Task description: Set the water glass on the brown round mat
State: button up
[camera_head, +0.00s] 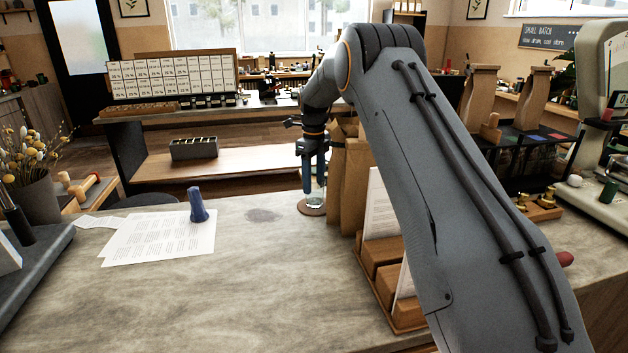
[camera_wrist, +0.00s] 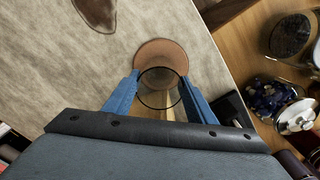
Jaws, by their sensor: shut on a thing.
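My gripper (camera_wrist: 160,92) is shut on the water glass (camera_wrist: 160,88), a clear round glass between its two blue fingers in the wrist view. The brown round mat (camera_wrist: 150,48) lies on the counter under the glass and sticks out on its far side. In the head view my gripper (camera_head: 313,180) points down at the counter's far edge, with the glass (camera_head: 314,202) low between the fingers. The mat (camera_head: 304,210) shows around the glass's foot there. I cannot tell whether the glass touches the mat.
Brown paper bags (camera_head: 354,185) stand close right of my gripper. A wooden holder with papers (camera_head: 382,262) is nearer. Printed sheets (camera_head: 165,238) with a blue object (camera_head: 198,205) lie left. A dark stain (camera_head: 262,215) marks the counter, whose middle is otherwise clear.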

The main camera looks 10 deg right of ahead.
jog(key=shift+f, duration=0.35)
jog(key=o, duration=1.8)
jog(key=shift+r+b, duration=1.4)
jog(key=shift+r, duration=2.45)
